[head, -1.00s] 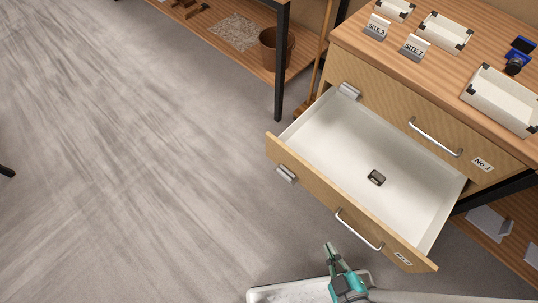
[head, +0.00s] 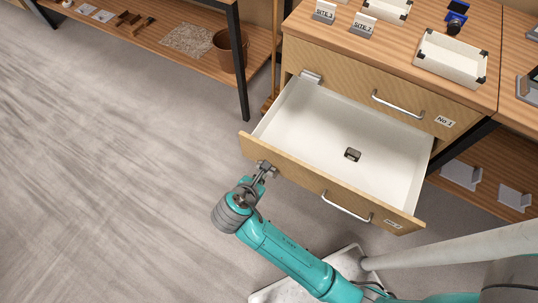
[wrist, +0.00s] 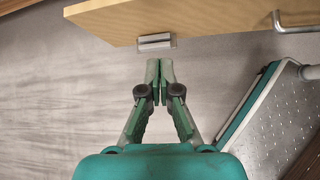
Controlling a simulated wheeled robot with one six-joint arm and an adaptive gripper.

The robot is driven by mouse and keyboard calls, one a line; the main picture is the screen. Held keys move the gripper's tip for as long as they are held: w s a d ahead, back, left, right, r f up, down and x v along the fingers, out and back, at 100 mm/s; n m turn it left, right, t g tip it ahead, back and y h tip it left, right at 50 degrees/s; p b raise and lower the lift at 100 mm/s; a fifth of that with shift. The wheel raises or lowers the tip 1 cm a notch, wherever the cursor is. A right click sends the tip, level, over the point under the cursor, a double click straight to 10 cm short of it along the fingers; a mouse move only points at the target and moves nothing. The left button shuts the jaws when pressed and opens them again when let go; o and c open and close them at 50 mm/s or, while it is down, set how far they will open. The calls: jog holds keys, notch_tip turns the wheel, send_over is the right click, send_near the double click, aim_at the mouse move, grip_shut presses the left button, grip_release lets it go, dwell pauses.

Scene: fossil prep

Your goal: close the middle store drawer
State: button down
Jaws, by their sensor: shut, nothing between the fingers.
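The open store drawer (head: 300,125) sits below the one marked No 1 and is pulled well out, its pale inside showing. Its wooden front (head: 305,192) has a bar handle (head: 346,207) right of its middle and a small label at the right end, too small to read. My gripper (head: 266,169) is shut and empty at the left part of the front's outer face. In the wrist view, the fingertips (wrist: 159,67) point at the front, just short of a small metal fitting (wrist: 156,41). Whether they touch it cannot be told.
A small dark object (head: 352,154) lies in the drawer. The No 1 drawer (head: 360,85) above is shut. The wooden top (head: 395,65) carries white trays, site signs and a blue item. A shelf with a brown pot (head: 231,50) stands at the back left. The floor at left is clear.

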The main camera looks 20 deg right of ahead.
notch_tip(320, 180, up, 3)
jog(key=w+a+n, duration=0.1)
jog(key=a, duration=0.1)
jog(key=g, duration=0.1)
send_near(273, 153)
jog(key=shift+h, duration=0.4)
jog(key=shift+a+f+x, duration=0.1)
jog(key=shift+x, duration=0.95)
jog(key=shift+a+f+x, duration=0.1)
jog(key=shift+a+x, duration=0.05)
jog(key=shift+x, duration=0.9)
jog(key=shift+a+f+x, duration=0.1)
jog(key=shift+x, duration=0.9)
jog(key=w+d, duration=0.9)
jog(key=d, duration=0.3)
jog(key=w+d, duration=0.9)
jog(key=d, duration=0.4)
jog(key=shift+w+d, duration=0.2)
